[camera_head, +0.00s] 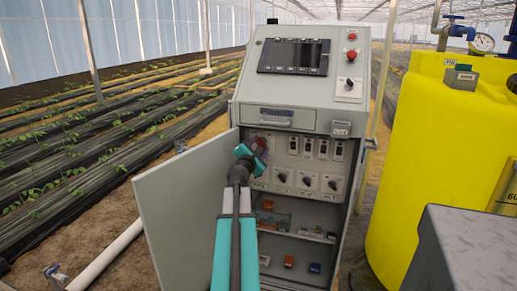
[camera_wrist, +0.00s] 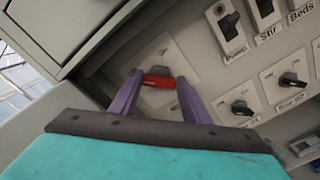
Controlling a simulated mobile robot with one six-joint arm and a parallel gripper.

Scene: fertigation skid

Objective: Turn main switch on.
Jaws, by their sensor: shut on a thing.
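The main switch has a red handle (camera_wrist: 160,79) on a light plate at the upper left of the open cabinet's inner panel. The handle lies nearly level across that picture. The fingers and teal palm hide part of the plate, and I cannot read its on and off marks.
The cabinet door (camera_head: 180,215) stands open to the left of my arm. Right of the switch are black rocker switches (camera_wrist: 229,24) and a row of black knobs (camera_wrist: 241,108). Loose small items lie on the shelves below. A yellow tank (camera_head: 420,150) stands at right.

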